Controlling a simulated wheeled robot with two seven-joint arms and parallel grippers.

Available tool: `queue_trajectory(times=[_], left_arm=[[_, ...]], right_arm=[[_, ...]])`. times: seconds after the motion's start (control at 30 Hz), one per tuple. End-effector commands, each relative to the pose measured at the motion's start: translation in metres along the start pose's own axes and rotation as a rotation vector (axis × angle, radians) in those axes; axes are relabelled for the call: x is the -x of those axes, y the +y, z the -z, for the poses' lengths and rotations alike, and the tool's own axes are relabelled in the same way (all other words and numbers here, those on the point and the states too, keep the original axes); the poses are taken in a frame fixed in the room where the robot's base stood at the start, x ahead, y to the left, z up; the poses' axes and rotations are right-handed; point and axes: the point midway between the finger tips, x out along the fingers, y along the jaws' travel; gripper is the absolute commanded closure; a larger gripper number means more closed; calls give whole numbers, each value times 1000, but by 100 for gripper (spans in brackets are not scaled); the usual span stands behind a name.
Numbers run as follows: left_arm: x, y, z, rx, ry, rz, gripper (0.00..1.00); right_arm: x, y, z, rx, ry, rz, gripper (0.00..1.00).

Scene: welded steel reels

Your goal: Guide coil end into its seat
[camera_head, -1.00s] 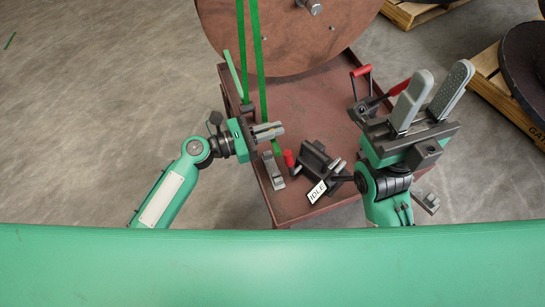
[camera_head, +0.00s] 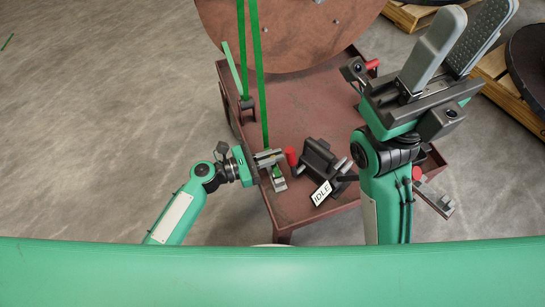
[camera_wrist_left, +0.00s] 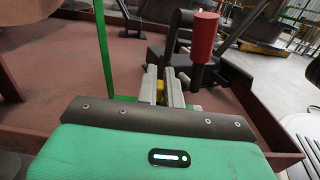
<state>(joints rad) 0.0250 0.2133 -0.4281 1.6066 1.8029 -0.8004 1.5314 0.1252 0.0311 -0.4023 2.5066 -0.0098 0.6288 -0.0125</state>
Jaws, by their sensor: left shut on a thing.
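A green strap (camera_head: 262,90) runs down from the large brown reel (camera_head: 285,30) to my left gripper (camera_head: 270,157). The left gripper is shut on the strap near its lower end, low over the cart's near left part. A small grey metal piece (camera_head: 279,185), apparently the seat, lies just below the fingers, with a bit of green showing at it. I cannot tell whether the strap touches it. The left wrist view shows the strap (camera_wrist_left: 103,50) left of the fingers (camera_wrist_left: 163,88). My right gripper (camera_head: 468,42) is open and empty, raised at the right.
A dark clamp block (camera_head: 318,158) with a red handle (camera_head: 291,156) and an "IDLE" tag (camera_head: 321,193) stands right of the left gripper. The handle is close in the wrist view (camera_wrist_left: 204,40). Pallets with dark reels (camera_head: 532,65) stand at the right. The cart's middle (camera_head: 310,105) is clear.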

Motion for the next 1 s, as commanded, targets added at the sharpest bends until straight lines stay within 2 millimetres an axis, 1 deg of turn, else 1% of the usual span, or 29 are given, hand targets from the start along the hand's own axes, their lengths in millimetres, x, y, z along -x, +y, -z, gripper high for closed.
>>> queue_trajectory(times=[0.2,0.37,0.4,0.47,0.5,0.77,0.93,0.97,1.0], left_arm=[[0,0,-1,-1,-1,0,100],[0,0,4,-1,-1,0,100],[0,0,3,-1,-2,0,86],[0,0,3,-1,-1,0,74],[0,0,3,-1,-1,0,70],[0,0,3,-1,-1,0,70],[0,1,5,-3,0,1,70],[3,1,4,-2,1,0,70],[12,1,0,0,2,-1,70]], right_arm=[[-1,0,0,0,0,0,64],[0,-1,0,-3,4,2,64],[-2,-1,0,-4,5,3,64],[-2,-1,0,-3,5,3,64],[-2,-1,0,-4,4,3,64],[-1,-1,0,-3,4,3,64],[6,-2,0,-7,-2,3,64],[2,-4,-1,-10,3,5,64],[-8,-3,-1,-11,11,6,64]])
